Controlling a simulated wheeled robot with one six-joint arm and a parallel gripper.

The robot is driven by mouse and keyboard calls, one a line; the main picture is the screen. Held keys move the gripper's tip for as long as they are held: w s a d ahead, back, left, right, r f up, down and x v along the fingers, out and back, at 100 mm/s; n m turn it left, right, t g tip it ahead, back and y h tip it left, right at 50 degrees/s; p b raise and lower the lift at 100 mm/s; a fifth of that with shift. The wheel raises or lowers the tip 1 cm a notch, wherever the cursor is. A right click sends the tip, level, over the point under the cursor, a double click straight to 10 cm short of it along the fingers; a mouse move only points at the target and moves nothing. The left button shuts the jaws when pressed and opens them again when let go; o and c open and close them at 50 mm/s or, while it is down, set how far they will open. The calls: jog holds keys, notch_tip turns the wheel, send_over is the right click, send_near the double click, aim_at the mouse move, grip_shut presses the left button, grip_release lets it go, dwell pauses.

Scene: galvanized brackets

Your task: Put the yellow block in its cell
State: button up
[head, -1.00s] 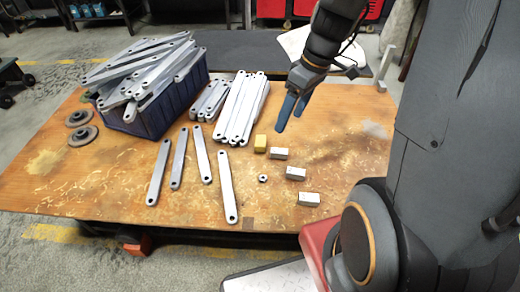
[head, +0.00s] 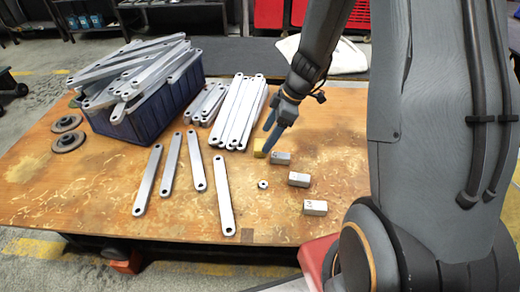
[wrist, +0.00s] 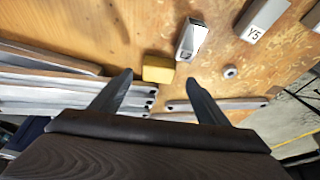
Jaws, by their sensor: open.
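The yellow block (head: 259,146) sits on the wooden table, beside the front end of a stack of brackets. It also shows in the wrist view (wrist: 158,69), beyond my fingertips and between their lines, nearer the left finger. My gripper (head: 273,138) is open and empty, its blue fingers pointing down close to the yellow block. In the wrist view the two fingers (wrist: 158,82) are spread wide. A grey block (head: 281,158) lies just right of the yellow one. No cell can be made out in these views.
Two more grey blocks (head: 299,179) (head: 315,207) and a nut (head: 263,184) lie nearby. Several flat brackets (head: 223,195) lie at the front, and a blue bin (head: 150,125) heaped with brackets stands at the left.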

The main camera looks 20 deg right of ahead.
aim_at(261, 145)
jog(key=b+x, duration=0.1)
jog(key=x, duration=0.3)
jog(key=shift+w+a, duration=0.15)
jog(key=shift+w, duration=0.05)
jog(key=shift+c, duration=0.2)
jog(key=c, duration=1.3)
